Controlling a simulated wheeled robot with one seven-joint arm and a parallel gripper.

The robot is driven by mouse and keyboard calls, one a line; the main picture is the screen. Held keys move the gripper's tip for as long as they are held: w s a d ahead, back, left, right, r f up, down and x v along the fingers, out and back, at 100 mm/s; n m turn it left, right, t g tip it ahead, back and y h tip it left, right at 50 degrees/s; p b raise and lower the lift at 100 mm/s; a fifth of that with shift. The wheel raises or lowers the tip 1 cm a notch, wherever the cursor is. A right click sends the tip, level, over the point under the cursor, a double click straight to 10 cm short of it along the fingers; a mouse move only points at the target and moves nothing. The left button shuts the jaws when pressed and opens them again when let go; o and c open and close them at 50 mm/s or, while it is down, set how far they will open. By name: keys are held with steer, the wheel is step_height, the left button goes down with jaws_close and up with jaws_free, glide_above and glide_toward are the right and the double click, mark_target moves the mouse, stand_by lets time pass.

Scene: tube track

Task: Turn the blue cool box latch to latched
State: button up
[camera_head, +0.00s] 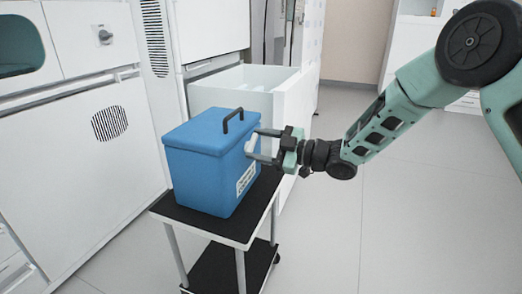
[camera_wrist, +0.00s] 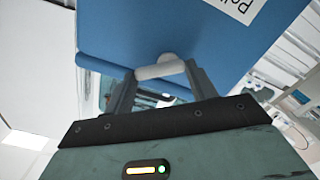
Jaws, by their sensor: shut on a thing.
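The blue cool box (camera_head: 208,160) stands upright with its lid down on a small cart, and its dark handle (camera_head: 232,119) stands up on the lid. My gripper (camera_head: 266,146) is at the right side of the box, near the lid's edge. The wrist view shows the blue wall (camera_wrist: 150,25) close ahead. There the pale latch (camera_wrist: 160,68) lies across between the two fingertips, and my gripper (camera_wrist: 159,77) is shut on it. The latch's pale end (camera_head: 250,147) shows partly between the fingers in the head view.
The cart (camera_head: 240,240) has a black top and a lower shelf. An open white drawer (camera_head: 245,85) stands just behind the box. White cabinets (camera_head: 75,160) line the left side. The floor (camera_head: 420,220) to the right is clear.

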steer(key=n+b, duration=0.1)
steer(key=n, duration=0.1)
steer(key=n+b, duration=0.4)
steer(key=shift+s+f, duration=0.2)
steer(key=shift+s, duration=0.1)
steer(key=n+b, duration=0.4)
steer(key=n, duration=0.1)
steer(key=shift+s+a+r+b, duration=0.1)
steer(key=shift+s+r+b, duration=0.05)
steer(key=shift+s+b, duration=0.15)
steer(key=o, duration=1)
steer(key=shift+r, duration=0.1)
steer(key=p+v, duration=0.5)
steer(key=v, duration=1.2)
steer(key=shift+d, duration=0.2)
